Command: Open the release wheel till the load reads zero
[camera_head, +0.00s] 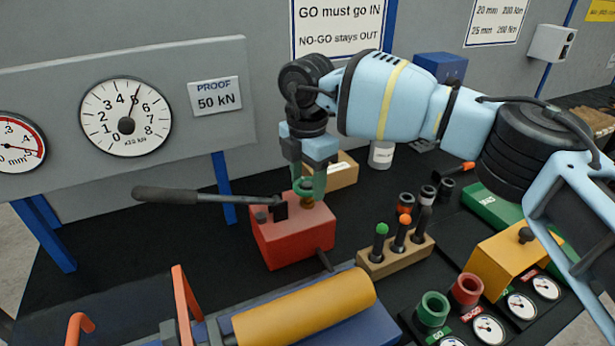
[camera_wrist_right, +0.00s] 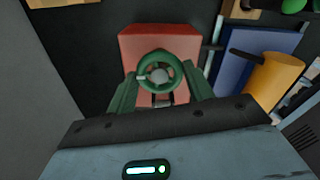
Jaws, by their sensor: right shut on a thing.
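The green release wheel (camera_wrist_right: 143,60) sits on top of the red pump block (camera_wrist_right: 195,45), between the two fingers of my right gripper (camera_wrist_right: 160,80) in the wrist view. In the head view my right gripper (camera_head: 309,172) points down onto the red pump block (camera_head: 290,243), shut on the wheel, which is largely hidden behind the fingers. The round load gauge (camera_head: 108,128) on the grey panel has its black needle near the 5. My left gripper is not in view.
A black-gripped pump lever (camera_head: 180,196) reaches left from the block. A yellow cylinder (camera_head: 305,308) lies in front. A wooden holder with several plugs (camera_head: 395,254) stands to the right. A cardboard box (camera_head: 340,172) is behind my gripper. A dial with a red arc (camera_head: 18,143) is at far left.

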